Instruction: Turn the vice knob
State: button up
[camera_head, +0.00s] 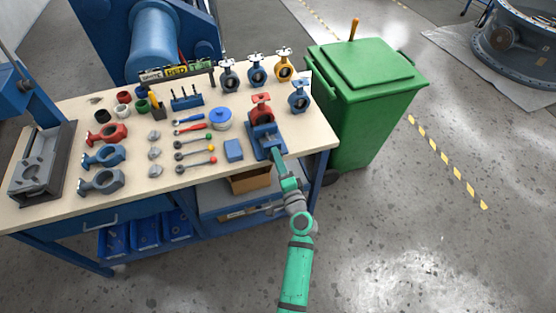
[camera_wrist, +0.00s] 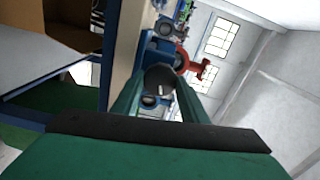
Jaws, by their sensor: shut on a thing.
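The blue vice (camera_head: 265,142) stands at the front right edge of the workbench. A red butterfly valve (camera_head: 261,112) sits upright in it. My gripper (camera_head: 277,157) reaches up to the front of the vice, where the vice knob is hidden by it in the head view. In the wrist view the knob (camera_wrist: 158,76) is a dark grey round piece between my two green fingers (camera_wrist: 160,100), and they are closed on it. The red valve also shows beyond it in the wrist view (camera_wrist: 192,66).
The workbench (camera_head: 205,112) holds several valves, red and blue valve bodies, and ball-ended levers. A small blue block (camera_head: 233,150) lies left of the vice. A green bin (camera_head: 365,95) stands right of the bench. A cardboard box (camera_head: 250,182) is on the shelf below.

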jog(key=shift+n, duration=5.7)
jog(key=o, duration=1.1)
jog(key=shift+s+a, duration=0.1)
jog(key=v, duration=1)
jog(key=shift+s+r, duration=0.1)
jog(key=shift+s, duration=0.25)
